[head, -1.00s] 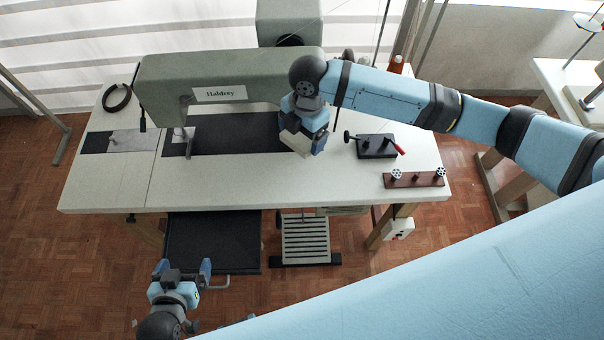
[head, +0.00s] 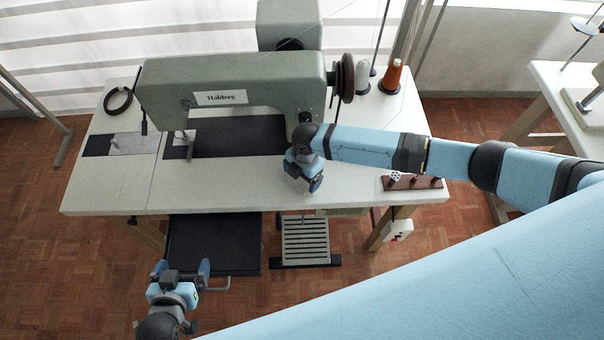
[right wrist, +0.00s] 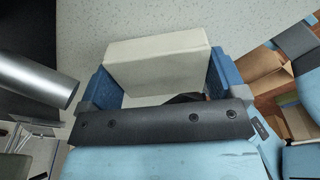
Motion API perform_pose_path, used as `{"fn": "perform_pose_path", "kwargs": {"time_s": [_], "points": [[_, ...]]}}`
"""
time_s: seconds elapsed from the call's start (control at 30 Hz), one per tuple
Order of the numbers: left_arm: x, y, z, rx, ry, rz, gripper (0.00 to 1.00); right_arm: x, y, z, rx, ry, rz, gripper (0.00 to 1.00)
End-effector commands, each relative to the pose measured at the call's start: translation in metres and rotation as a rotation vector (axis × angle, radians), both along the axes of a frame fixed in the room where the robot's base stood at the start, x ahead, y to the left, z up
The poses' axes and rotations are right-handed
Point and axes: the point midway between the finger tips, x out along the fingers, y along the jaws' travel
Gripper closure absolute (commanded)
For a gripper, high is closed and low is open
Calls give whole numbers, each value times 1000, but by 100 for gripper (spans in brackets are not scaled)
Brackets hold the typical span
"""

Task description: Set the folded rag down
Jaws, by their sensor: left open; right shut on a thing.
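The folded rag (right wrist: 158,58) is a cream, block-like pad between the two blue fingers of my right gripper (right wrist: 162,82) in the right wrist view. The right gripper is shut on it, with the speckled white tabletop (right wrist: 225,22) beyond. In the head view my right gripper (head: 304,176) is over the front part of the table, right of the dark machine bed plate. The rag is hidden there by the gripper, and I cannot tell whether it touches the table. My left gripper (head: 182,270) is open and empty, low in front of the table.
The grey-green sewing machine (head: 225,78) stands behind my right gripper. A red-brown strip with knobs (head: 400,182) lies at the right front edge. An orange thread cone (head: 391,76) stands at the back right.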

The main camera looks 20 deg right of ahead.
Motion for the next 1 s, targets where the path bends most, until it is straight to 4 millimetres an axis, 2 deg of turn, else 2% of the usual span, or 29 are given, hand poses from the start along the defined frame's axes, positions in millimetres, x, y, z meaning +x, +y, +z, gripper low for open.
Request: {"fn": "perform_pose_path", "kwargs": {"time_s": [0.37,0.4,0.43,0.67,0.83,1.0], "points": [[0,-1,-2,-1,-1,-1,6,0,0,-5,0,-1,0,29],[0,-1,-2,-2,-1,0,6,1,0,-5,0,-1,0,8],[0,-1,-1,-2,0,-1,6,1,0,-5,0,-1,0,1],[0,-2,0,-3,0,-2,6,1,0,-4,0,-1,0,0],[0,-2,1,-3,-1,-2,6,2,-1,10,2,-3,0,0],[0,-1,-1,-3,-1,-2,6,4,-5,44,2,-5,1,0]]}}
